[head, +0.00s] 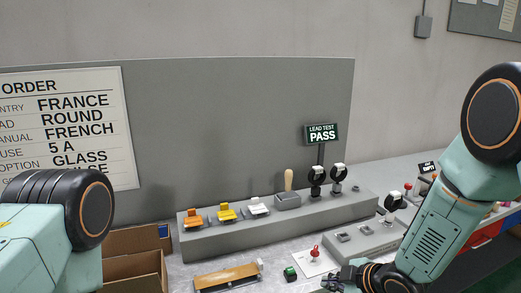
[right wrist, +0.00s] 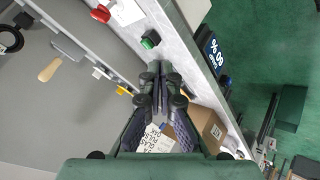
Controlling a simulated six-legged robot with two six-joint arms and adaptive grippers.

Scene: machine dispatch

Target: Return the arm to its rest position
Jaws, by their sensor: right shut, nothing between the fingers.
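My right arm (head: 440,225) comes in from the right in the head view, bent, with its forearm slanting down to the left. My right gripper (head: 338,279) is low in that view, near the bench's front edge. In the right wrist view the fingers of my right gripper (right wrist: 160,70) are together, with nothing between them. My left arm (head: 45,235) is at the lower left of the head view. Its gripper is out of view.
A green button (head: 290,273) and a red lever (head: 315,251) are left of the right gripper. A raised grey shelf (head: 245,236) holds coloured switches. A "LEAD TEST PASS" sign (head: 321,134) stands behind. Cardboard boxes (head: 135,268) are at left. A small screen (right wrist: 212,50) shows in the wrist view.

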